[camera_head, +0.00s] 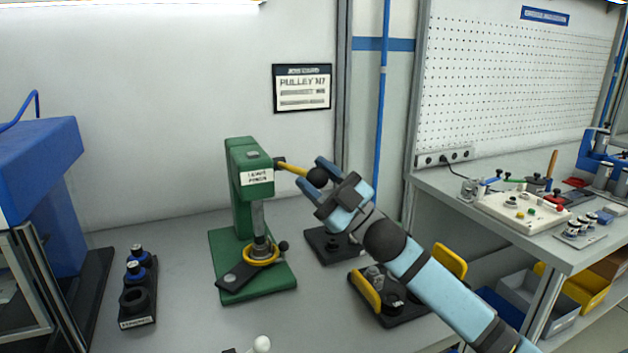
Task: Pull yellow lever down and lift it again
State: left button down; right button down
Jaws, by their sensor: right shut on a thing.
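The green press (243,200) stands on the grey bench, with a white label on its head. Its yellow lever (291,168) sticks out to the right from the head and slopes slightly down to a dark ball knob (317,177). My right gripper (318,178) is shut on the knob end of the lever, its blue fingers on either side. A yellow ring (261,253) sits around the base of the press ram, above a dark plate. My left gripper is not in view.
A dark rack (138,300) with blue-topped parts stands left of the press. A black fixture with yellow handles (366,291) lies under my right arm. A blue machine (40,170) stands at far left. A second bench (440,185) with tools is at right.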

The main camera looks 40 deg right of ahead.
jog(key=shift+a+f+n, duration=0.1)
jog(key=shift+f+n, duration=0.2)
jog(key=shift+f, duration=0.35)
jog(key=c, duration=0.8)
grip_release()
jog(key=shift+s, duration=0.1)
jog(key=shift+o, duration=0.8)
jog(key=b+v, duration=0.1)
jog(key=v, duration=1.2)
jog(key=shift+s+d+f, duration=0.15)
jog(key=shift+s+d, duration=0.05)
jog(key=shift+d, duration=0.05)
